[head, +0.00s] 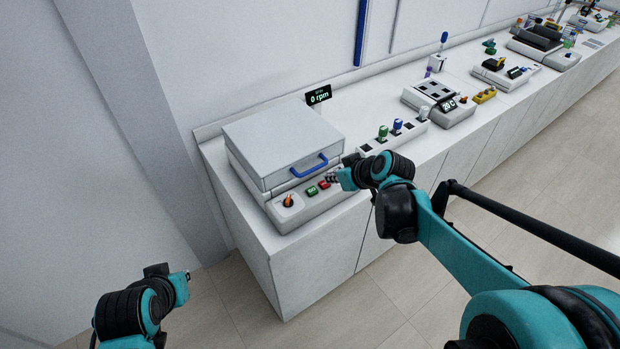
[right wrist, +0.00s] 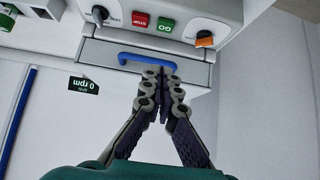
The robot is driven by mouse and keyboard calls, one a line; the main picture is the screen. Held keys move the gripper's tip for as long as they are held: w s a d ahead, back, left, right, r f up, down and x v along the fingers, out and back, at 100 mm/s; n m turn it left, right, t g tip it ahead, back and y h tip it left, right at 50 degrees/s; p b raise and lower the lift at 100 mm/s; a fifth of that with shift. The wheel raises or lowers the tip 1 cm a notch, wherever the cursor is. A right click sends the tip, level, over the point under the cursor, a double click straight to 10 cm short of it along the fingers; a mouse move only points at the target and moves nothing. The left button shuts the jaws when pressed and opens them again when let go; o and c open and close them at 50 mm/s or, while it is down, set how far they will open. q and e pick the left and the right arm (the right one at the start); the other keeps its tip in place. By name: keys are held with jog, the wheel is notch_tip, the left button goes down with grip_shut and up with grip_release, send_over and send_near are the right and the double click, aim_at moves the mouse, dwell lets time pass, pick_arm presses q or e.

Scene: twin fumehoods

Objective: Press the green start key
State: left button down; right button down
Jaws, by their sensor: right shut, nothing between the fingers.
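The green start key (head: 311,190) sits on the sloped front panel of a white centrifuge-like machine (head: 270,140). In the right wrist view, which is upside down, the green key (right wrist: 165,25) reads GO. The red STOP key (head: 324,184) is beside it, and also shows in the right wrist view (right wrist: 140,21). My right gripper (head: 334,177) is shut and empty, just beyond the red key at the panel's right end; its closed fingertips (right wrist: 161,74) also show in the right wrist view. My left gripper (head: 184,275) is low at the left, away from the bench; its jaws are unclear.
The lid is closed, with a blue handle (head: 309,166) above the keys. An orange-marked knob (head: 288,201) is left of the green key. A display (head: 318,95) reads 0 rpm. A rack with green- and blue-capped vials (head: 397,127) stands to the right. Floor before the bench is clear.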

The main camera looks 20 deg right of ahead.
dwell(0.3)
jog(key=b, duration=0.3)
send_over(310, 187)
jog(key=s+d, duration=0.1)
jog(key=s, duration=0.2)
notch_tip(310, 187, down, 7)
jog(key=shift+f, duration=0.15)
notch_tip(310, 187, down, 2)
jog(key=shift+w+f+b, duration=0.15)
jog(key=shift+f+b, duration=0.1)
jog(key=shift+b, duration=0.3)
jog(key=shift+f, duration=0.7)
